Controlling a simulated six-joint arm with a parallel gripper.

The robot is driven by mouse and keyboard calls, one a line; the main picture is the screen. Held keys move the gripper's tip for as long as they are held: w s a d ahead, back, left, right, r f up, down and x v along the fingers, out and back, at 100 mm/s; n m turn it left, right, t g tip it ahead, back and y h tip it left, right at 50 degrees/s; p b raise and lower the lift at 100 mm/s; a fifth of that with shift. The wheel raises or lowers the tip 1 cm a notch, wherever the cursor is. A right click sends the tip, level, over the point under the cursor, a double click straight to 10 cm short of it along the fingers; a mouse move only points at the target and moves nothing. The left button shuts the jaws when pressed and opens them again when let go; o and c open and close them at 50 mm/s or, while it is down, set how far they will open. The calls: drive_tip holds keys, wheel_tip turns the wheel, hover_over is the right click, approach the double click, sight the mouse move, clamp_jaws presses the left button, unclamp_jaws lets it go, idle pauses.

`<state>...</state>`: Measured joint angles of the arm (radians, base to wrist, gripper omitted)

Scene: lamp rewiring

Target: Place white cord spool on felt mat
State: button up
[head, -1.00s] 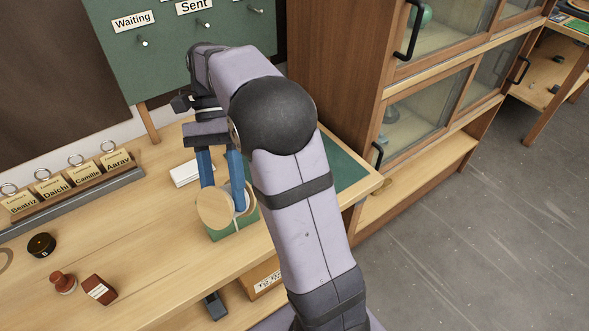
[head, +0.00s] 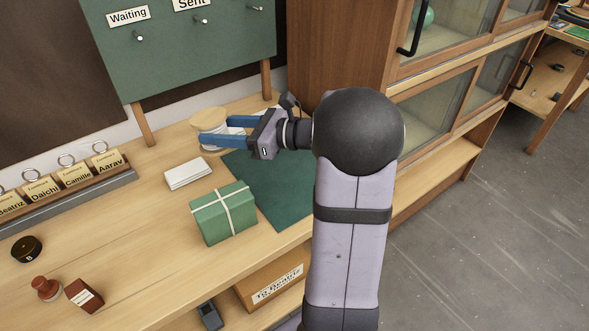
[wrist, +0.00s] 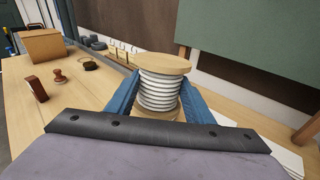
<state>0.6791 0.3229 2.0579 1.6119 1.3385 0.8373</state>
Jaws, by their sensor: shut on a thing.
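The white cord spool (head: 207,118) has pale wooden end discs, and its white cord winding (wrist: 160,92) shows in the wrist view. My gripper (head: 214,131) is shut on it, with one blue finger on each side, and the spool looks upright. The green felt mat (head: 280,192) lies flat on the bench, partly hidden by my arm. In the head view the spool is beyond the mat's back left corner, near the wall. I cannot tell how high its base is above the bench.
A green parcel with white string (head: 223,213) stands by the mat's left edge. A white card stack (head: 188,173) lies left of the mat. The name-card rack (head: 75,190) is at the back left. The green board (head: 185,50) rises behind. A wooden cabinet (head: 335,45) stands right.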

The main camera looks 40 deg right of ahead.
sight(275, 162)
drive_tip(key=d+f+m+t+h+b, duration=0.1)
drive_tip(key=d+f+m+t+h, duration=0.2)
drive_tip(key=d+m+t+h, duration=0.75)
drive_tip(key=shift+w+d+f+n+g+y, duration=0.1)
drive_tip(key=shift+d+f+n+g+y, duration=0.6)
drive_tip(key=shift+f, duration=0.95)
drive_tip(key=shift+s+d+f+n+g+y, duration=0.1)
drive_tip(key=shift+d+f+n+g+y, duration=0.2)
drive_tip(key=shift+f+n+g, duration=1.1)
drive_tip(key=shift+w+d+f+n+g+y, duration=0.1)
drive_tip(key=shift+d+f+n+g+y, duration=0.35)
drive_tip(key=shift+f, duration=1.5)
drive_tip(key=shift+d, duration=0.1)
